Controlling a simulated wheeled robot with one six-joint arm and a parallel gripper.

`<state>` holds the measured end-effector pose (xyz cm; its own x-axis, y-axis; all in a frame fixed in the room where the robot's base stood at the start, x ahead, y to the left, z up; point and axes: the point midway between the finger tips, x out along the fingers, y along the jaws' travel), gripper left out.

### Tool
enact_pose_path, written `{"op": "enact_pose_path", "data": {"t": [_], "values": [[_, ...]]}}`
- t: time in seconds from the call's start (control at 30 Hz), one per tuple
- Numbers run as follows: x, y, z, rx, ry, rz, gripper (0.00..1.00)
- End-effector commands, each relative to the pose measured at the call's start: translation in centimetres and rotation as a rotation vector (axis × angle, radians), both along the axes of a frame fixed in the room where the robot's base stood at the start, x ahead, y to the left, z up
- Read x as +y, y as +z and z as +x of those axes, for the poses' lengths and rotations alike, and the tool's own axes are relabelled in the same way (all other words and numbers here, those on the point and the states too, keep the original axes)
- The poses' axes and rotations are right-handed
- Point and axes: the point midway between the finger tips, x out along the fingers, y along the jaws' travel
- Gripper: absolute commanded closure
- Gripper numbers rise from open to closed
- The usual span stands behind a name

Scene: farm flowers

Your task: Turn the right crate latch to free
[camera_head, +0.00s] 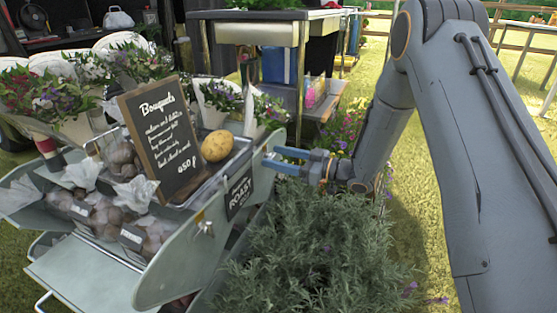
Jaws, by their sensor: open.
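My gripper (272,158) reaches in from the right with its blue fingers open and spread, pointing left. Its tips are at the right end of the grey metal crate (172,268), close to a dark "Roast" sign (239,193). A small metal latch (206,228) shows on the crate's front side, left of and below the sign and apart from my gripper. I cannot tell whether the fingers touch anything.
A lavender bush (310,250) fills the space below my gripper. A table (270,14) stands behind. Grass (430,230) is open at right.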

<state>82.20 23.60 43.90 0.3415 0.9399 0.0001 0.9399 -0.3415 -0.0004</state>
Motion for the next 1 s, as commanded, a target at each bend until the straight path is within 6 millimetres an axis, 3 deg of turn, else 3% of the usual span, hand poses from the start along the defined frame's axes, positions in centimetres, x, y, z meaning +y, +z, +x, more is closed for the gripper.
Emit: {"op": "enact_pose_path", "data": {"t": [0.17,0.43,0.73,1.0], "values": [[0.02,0.03,0.01,0.000,0.000,0.000,0.42],[0.00,0.01,-0.01,0.000,0.000,-0.001,0.83],[-0.01,0.03,-0.07,-0.032,0.000,-0.013,0.83],[0.01,0.13,-0.18,-0.178,0.000,-0.066,0.83]]}}
